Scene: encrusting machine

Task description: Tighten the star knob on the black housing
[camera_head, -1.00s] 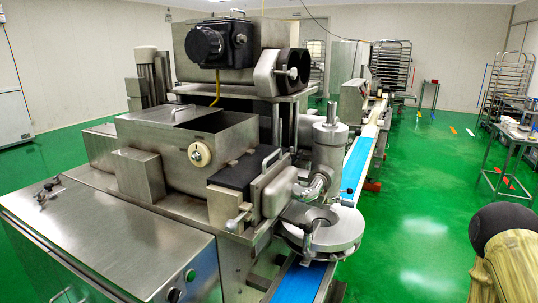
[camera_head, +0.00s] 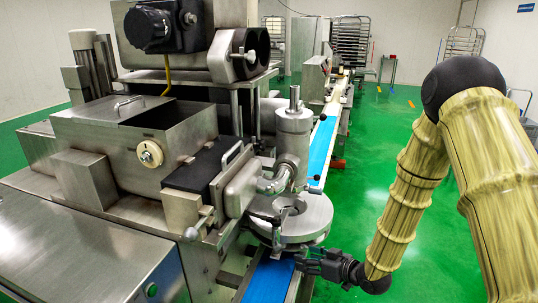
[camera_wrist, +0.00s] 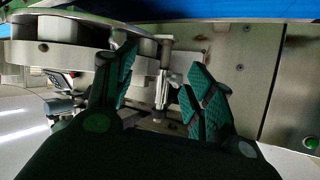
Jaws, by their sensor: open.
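A black housing (camera_head: 146,28) sits high on the steel machine at the upper left of the head view. A small dark knob (camera_head: 190,18) shows at its right side; it is too small to make out its star shape. My gripper (camera_head: 303,262) is low beside the round steel disc head (camera_head: 300,220), far below and right of the black housing. In the wrist view my gripper (camera_wrist: 160,88) has its two green-padded fingers apart. A steel post (camera_wrist: 164,82) shows between them in the picture, with no contact visible. The black housing is not identifiable there.
A blue conveyor belt (camera_head: 323,145) runs beneath the disc head and away to the back. A steel hopper (camera_head: 140,125) with a cream round knob (camera_head: 150,153) stands at the left. Green floor (camera_head: 375,180) is open on the right.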

